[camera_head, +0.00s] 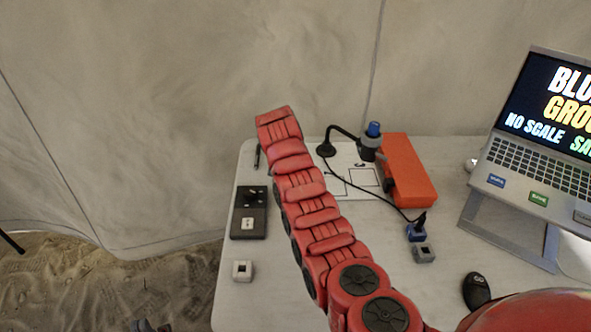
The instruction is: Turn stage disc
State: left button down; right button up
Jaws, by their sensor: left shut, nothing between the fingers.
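A dark flat unit (249,222) lies near the table's left edge. A black raised part (252,195) sits on its far half and a pale square on its near half. It may carry the stage disc, but I cannot tell clearly at this size. A digital microscope (371,143) with a blue top stands at the back, over a white marked sheet (352,180). My left gripper (150,326) shows only as dark tips at the bottom left edge. It is shut and empty, off the table and well apart from the unit. My right gripper is not in view.
A red segmented structure crosses the middle and hides part of the white table (330,318). An orange case (408,170), a laptop (545,140) on a stand, a black mouse (476,291), a grey block (423,253) and a pale block (242,271) stand around it.

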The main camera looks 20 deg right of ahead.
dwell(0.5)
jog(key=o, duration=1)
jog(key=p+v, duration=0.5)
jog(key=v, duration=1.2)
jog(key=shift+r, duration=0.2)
